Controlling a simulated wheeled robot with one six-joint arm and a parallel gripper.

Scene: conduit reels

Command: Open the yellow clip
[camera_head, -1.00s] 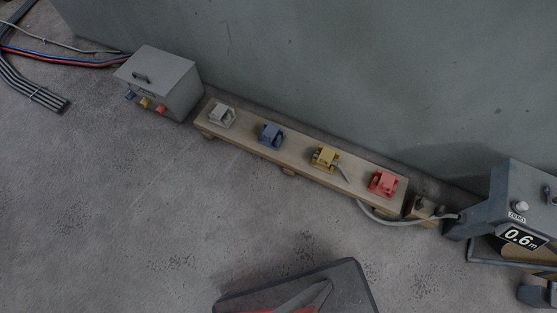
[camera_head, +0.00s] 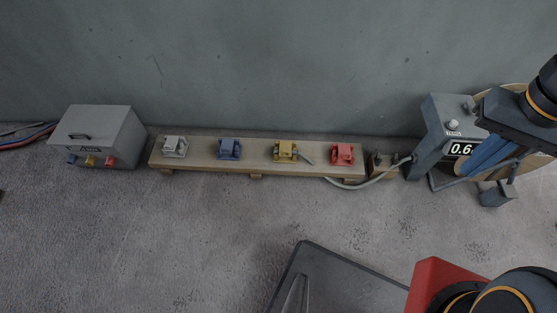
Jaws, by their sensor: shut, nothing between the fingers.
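The yellow clip (camera_head: 286,152) sits on a wooden board (camera_head: 200,160) on the floor along the wall, between a blue clip (camera_head: 229,149) on its left and a red clip (camera_head: 343,154) on its right. A short grey piece of conduit sticks out of its right side. The picture is too small to tell whether its latch is shut. My gripper (camera_head: 472,168) is at the right, in front of the reel machine, well right of the yellow clip. Its blue fingers are shut and empty, pointing down and left.
A white clip (camera_head: 174,147) is at the board's left end. A grey box (camera_head: 103,131) with coloured plugs stands farther left. The machine (camera_head: 437,128) with a display partly hidden by my gripper stands right. Grey conduit (camera_head: 372,182) loops before the board.

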